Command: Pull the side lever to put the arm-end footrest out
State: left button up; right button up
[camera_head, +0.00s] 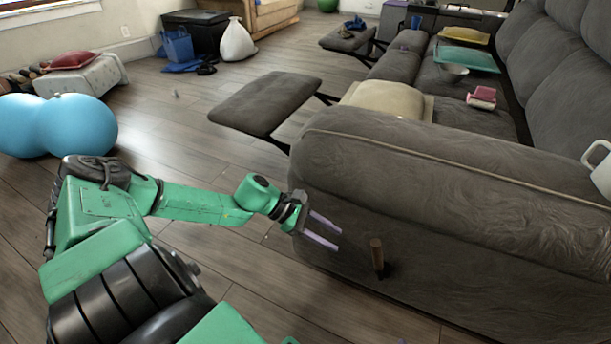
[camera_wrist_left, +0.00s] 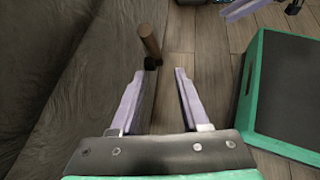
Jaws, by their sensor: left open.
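The side lever (camera_head: 377,254) is a short brown wooden stick on a dark mount, low on the outer side of the grey sofa (camera_head: 450,195). The lever also shows in the left wrist view (camera_wrist_left: 149,42), beyond the fingertips and nearer the left finger. My left gripper (camera_head: 338,239) is open and empty beside the sofa's side, left of the lever and apart from it. The arm-end footrest (camera_head: 265,103) sticks out in front of the sofa on a dark linkage. A lilac finger, likely of my right gripper (camera_wrist_left: 243,8), shows at the top of the left wrist view; its opening is unclear.
A second footrest (camera_head: 345,40) is out at the sofa's far end. A cream cushion (camera_head: 388,98), a bowl (camera_head: 453,71) and a teal tray (camera_head: 470,57) lie on the seats. A blue peanut ball (camera_head: 57,126) stands at left. Wooden floor (camera_head: 185,105) between is mostly clear.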

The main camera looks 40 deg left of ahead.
pick_arm(q)
jog(key=a+p, duration=0.1)
jog(key=s+a+p, duration=0.1)
jog(key=a+p, duration=0.1)
jog(key=s+a+p, duration=0.1)
jog(key=a, duration=0.1)
jog(key=shift+s+a+p, duration=0.2)
jog(key=shift+s+p, duration=0.05)
jog(key=shift+p, duration=0.05)
dwell(0.4)
jog(key=shift+d, duration=0.1)
